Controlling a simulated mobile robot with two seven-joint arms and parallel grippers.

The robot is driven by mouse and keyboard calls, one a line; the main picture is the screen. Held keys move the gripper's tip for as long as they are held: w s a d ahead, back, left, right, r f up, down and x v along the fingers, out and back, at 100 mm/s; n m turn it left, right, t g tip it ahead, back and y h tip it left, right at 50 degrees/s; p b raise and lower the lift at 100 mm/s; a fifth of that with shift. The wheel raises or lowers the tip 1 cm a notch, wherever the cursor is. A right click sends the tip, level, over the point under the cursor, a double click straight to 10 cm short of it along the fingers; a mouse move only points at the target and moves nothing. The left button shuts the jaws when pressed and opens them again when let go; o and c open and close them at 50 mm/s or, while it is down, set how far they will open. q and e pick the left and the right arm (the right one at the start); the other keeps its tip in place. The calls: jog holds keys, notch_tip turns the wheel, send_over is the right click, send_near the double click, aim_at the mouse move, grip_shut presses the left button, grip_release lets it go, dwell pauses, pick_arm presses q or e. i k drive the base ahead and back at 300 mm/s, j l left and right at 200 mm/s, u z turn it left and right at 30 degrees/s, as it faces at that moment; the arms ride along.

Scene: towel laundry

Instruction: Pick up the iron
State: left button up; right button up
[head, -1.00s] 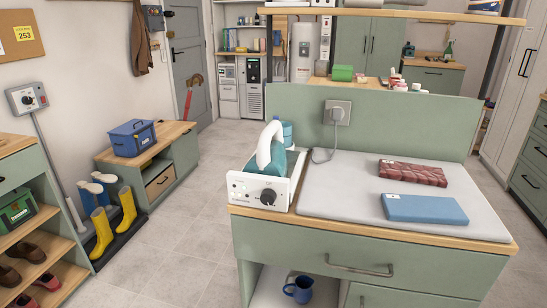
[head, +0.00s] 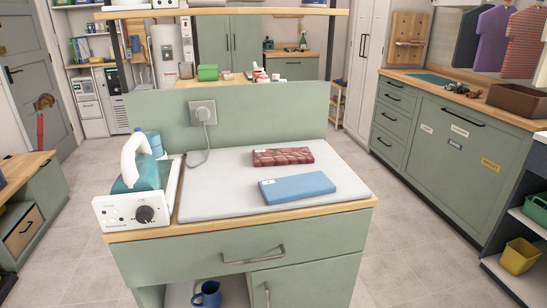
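The iron (head: 137,166) has a teal body and a white handle. It rests on a white control box (head: 125,211) with a dark knob, at the left end of the green ironing counter (head: 231,233). A blue bottle-like thing stands partly hidden behind the iron. Neither of my grippers is in the head view.
A grey pad (head: 223,183) covers the counter top, with a folded red cloth (head: 283,157) and a folded blue cloth (head: 297,187) on it. Tiled floor (head: 412,230) is clear right of the counter.

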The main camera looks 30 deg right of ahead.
aim_at(142, 173)
jog(key=z, duration=0.3)
jog(key=i+j+z, duration=0.15)
jog(key=j+z, duration=0.15)
jog(key=i+j+z, duration=0.1)
jog(key=j+z, duration=0.2)
jog(key=j, duration=0.25)
jog(key=i+j+z, duration=0.1)
jog(key=j, duration=0.35)
jog(key=j+z, duration=0.15)
jog(key=j, duration=0.25)
jog(key=i+j, duration=0.1)
jog(key=j, duration=0.8)
jog(key=i+j+z, duration=0.1)
jog(key=j, duration=0.8)
